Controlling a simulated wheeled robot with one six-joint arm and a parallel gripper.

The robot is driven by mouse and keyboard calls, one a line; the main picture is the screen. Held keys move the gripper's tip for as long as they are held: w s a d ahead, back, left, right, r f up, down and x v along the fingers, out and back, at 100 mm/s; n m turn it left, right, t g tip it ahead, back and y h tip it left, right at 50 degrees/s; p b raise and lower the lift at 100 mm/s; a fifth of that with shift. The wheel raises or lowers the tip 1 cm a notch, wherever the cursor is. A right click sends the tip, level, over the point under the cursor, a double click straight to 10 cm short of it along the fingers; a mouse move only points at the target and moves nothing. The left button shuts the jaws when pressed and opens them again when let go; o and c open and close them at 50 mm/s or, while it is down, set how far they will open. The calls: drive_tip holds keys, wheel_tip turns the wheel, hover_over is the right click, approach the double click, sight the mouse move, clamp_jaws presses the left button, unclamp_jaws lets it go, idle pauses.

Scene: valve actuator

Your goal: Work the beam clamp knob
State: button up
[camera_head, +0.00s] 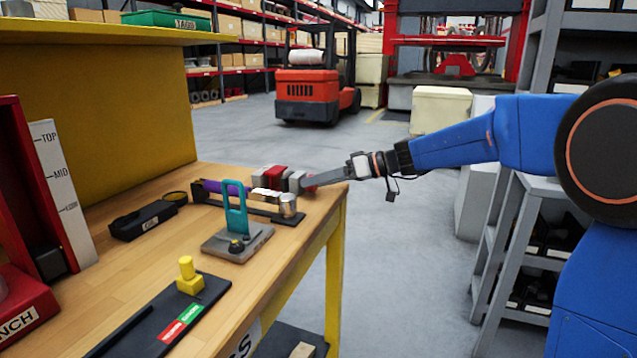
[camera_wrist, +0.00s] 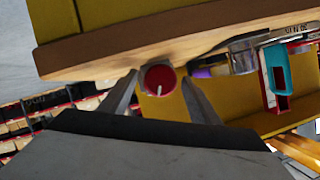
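A round red knob (camera_wrist: 158,76) with a white pointer line faces the wrist camera, close to the bench edge. In the wrist view my gripper (camera_wrist: 161,84) has its two fingers apart, one on each side of the knob. A small gap shows beside the knob, and I cannot tell whether either finger touches it. In the head view my gripper (camera_head: 309,183) reaches in from the right to the bench's far right corner. A clamp of grey and red blocks (camera_head: 275,174) sits there. The knob is mostly hidden by my gripper in the head view.
A teal clamp (camera_head: 236,210) on a grey plate and a silver cylinder (camera_head: 288,204) stand near the bench edge. A purple bar (camera_head: 222,187) lies behind. A yellow knob (camera_head: 189,278) stands on a black board nearer. The aisle floor is clear; a grey shelf (camera_head: 508,235) stands right.

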drive_tip(key=shift+d, duration=0.1)
drive_tip(key=v, duration=1.7)
drive_tip(key=shift+d, duration=0.1)
drive_tip(key=w+a+f+n, duration=0.1)
drive_tip(key=a+f, duration=0.1)
drive_tip(key=a, duration=0.3)
drive_tip(key=a+f+n+t, duration=0.1)
drive_tip(key=a+f, duration=0.1)
drive_tip(key=a, duration=0.3)
drive_tip(key=w+a+f+n+t+h, duration=0.1)
drive_tip(key=a+f, duration=0.1)
drive_tip(key=a, duration=0.4)
drive_tip(key=shift+w+f, duration=0.15)
drive_tip(key=shift+w, duration=0.15)
